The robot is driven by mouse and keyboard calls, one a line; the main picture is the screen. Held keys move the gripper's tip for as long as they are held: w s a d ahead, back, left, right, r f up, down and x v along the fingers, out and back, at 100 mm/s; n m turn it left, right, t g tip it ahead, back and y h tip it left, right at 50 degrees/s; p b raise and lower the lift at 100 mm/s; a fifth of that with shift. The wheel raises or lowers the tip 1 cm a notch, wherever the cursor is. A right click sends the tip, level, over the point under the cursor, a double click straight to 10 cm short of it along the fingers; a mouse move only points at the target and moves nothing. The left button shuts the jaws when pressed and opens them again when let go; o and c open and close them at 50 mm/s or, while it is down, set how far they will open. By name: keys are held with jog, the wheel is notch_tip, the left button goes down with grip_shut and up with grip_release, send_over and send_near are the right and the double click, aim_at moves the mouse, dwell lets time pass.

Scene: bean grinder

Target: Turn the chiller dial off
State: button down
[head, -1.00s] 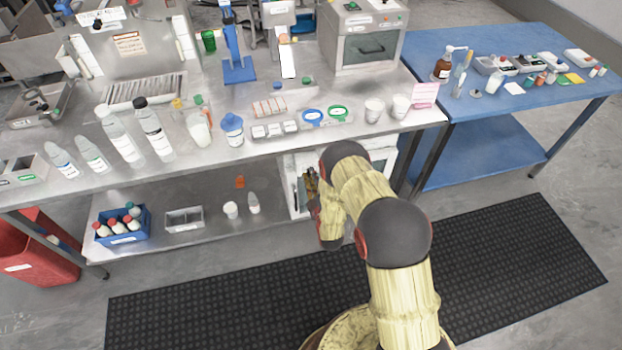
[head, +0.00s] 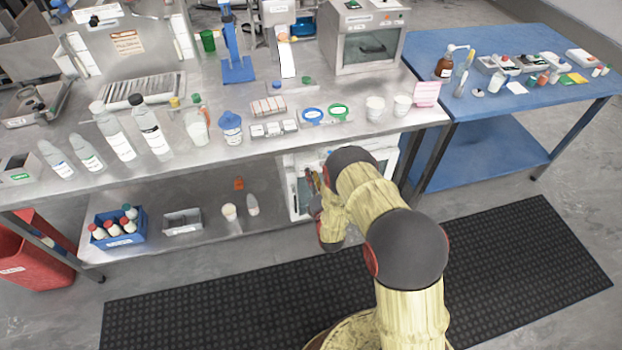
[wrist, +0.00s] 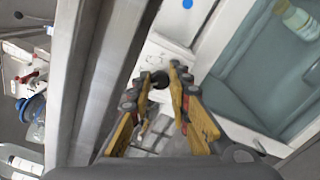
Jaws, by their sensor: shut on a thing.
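The chiller (head: 293,180) is a white cabinet under the steel bench, largely hidden behind my arm in the head view. In the wrist view its glass-fronted side (wrist: 245,65) fills the right, with a white panel strip beside it. A round black dial (wrist: 160,80) shows on that strip, between my fingertips. My gripper (wrist: 160,84) is shut on the dial, with one yellow and black finger on either side. In the head view my gripper (head: 312,185) is at the chiller's front, partly hidden by my arm. The dial's markings cannot be read.
The steel bench edge (wrist: 85,70) runs close along the left of my gripper in the wrist view. Bottles and cups stand on the bench top (head: 200,165). A blue crate (head: 118,240) and a grey bin (head: 183,222) sit on the lower shelf. A blue table (head: 500,130) stands at right.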

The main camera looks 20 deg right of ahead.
jog(key=shift+a+n+b, duration=0.1)
jog(key=shift+n+b, duration=1.05)
jog(key=shift+n, duration=3.65)
jog(key=c, duration=1.7)
grip_release()
jog(key=shift+o, duration=0.2)
jog(key=s, duration=1.2)
